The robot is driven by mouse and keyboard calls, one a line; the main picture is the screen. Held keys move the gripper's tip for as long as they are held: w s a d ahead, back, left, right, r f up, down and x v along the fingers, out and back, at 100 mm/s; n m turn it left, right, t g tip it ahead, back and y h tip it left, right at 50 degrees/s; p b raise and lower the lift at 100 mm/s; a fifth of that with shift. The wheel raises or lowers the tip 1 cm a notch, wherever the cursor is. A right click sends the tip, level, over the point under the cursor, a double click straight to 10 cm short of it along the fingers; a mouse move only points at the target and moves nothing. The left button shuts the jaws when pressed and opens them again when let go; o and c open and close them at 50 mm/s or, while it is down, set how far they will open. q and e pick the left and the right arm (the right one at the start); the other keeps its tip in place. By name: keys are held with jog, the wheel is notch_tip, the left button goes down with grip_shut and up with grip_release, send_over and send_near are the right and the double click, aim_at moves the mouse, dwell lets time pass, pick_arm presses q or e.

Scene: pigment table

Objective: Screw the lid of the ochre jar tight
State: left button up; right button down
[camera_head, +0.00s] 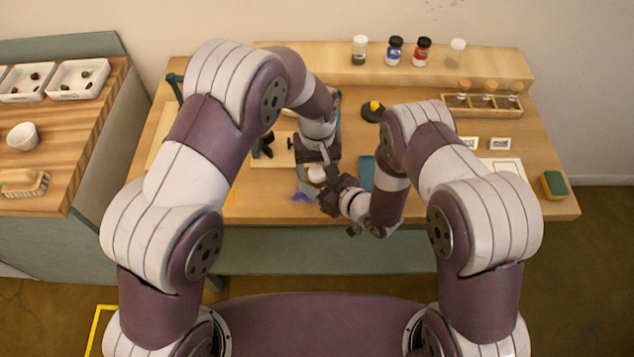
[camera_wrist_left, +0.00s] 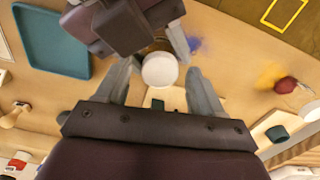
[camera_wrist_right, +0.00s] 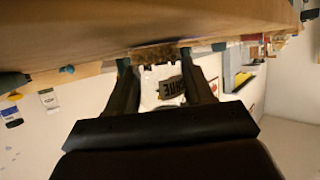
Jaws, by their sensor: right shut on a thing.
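The ochre jar shows in the right wrist view (camera_wrist_right: 170,88), with a dark-lettered label, upside down in that picture. My right gripper (camera_wrist_right: 165,80) is shut on the jar's body from the side. The white round lid (camera_wrist_left: 160,70) is seen from above in the left wrist view and also shows in the head view (camera_head: 316,173). My left gripper (camera_wrist_left: 158,88) is open, a finger on each side of the lid with gaps between. The head view partly hides the jar behind my grippers. I cannot tell how tightly the lid sits.
A teal tray (camera_wrist_left: 52,40) lies beside the jar. Blue powder (camera_head: 303,195) marks the table near it. Several capped jars (camera_head: 394,50) stand on the back shelf, and a rack of corked vials (camera_head: 488,104) is at the right. A sponge (camera_head: 554,185) lies at the right edge.

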pick_arm(q)
jog(key=shift+r, duration=2.25)
jog(key=shift+r, duration=0.15)
jog(key=shift+c, duration=0.5)
notch_tip(320, 180, up, 3)
jog(key=n, duration=0.3)
jog(key=shift+r, duration=0.1)
jog(key=shift+f, duration=4.05)
